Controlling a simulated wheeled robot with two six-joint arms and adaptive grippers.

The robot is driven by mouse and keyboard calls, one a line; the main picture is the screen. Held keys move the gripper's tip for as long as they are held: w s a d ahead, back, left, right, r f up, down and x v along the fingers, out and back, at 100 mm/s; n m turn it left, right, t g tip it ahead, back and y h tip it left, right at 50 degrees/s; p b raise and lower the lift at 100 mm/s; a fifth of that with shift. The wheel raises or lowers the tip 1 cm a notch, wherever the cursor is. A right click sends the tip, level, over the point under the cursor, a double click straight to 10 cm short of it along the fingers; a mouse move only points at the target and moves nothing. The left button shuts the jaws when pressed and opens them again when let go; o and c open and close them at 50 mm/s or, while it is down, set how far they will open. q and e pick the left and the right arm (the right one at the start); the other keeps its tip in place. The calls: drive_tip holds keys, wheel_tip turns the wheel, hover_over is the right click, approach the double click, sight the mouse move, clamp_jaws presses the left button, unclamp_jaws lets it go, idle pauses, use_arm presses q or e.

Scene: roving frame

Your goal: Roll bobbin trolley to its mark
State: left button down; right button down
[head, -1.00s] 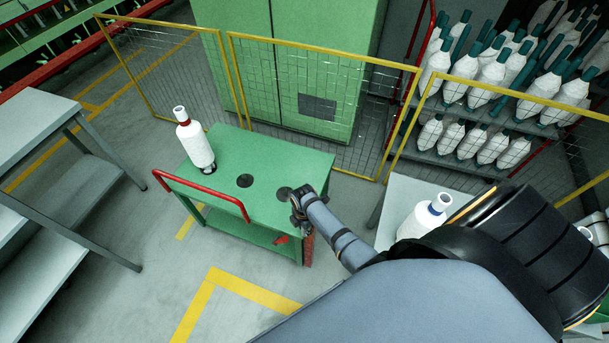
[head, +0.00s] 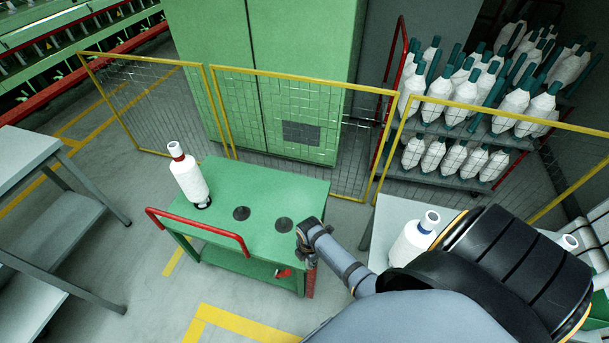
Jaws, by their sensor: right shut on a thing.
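The green bobbin trolley (head: 262,190) stands in the middle of the head view, with a red push handle (head: 197,230) along its near left side. One white bobbin (head: 187,180) with a red band stands upright on its far left corner. Two dark round spots on the top are empty. My right gripper (head: 304,250) is at the trolley's near right corner, shut on a part there, beside a red upright; the exact grip is partly hidden. Yellow floor lines (head: 245,323) form a corner in front of the trolley, and a short yellow line shows at its left legs. My left gripper is out of view.
A yellow-framed mesh fence (head: 300,110) runs behind the trolley, with a green cabinet (head: 300,60) beyond. A grey table (head: 25,155) stands left. At right, a pale table holds a white bobbin (head: 413,240). Open floor lies between the left table and trolley.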

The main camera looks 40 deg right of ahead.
drive_tip(key=s+d, duration=0.4)
drive_tip(key=s, duration=0.1)
drive_tip(key=shift+s, duration=0.3)
idle(0.4)
idle(0.5)
drive_tip(key=c, duration=0.7)
unclamp_jaws()
drive_tip(key=shift+w, duration=0.2)
wheel_tip(320, 180, up, 7)
idle(0.3)
wheel_tip(320, 180, up, 12)
idle(0.3)
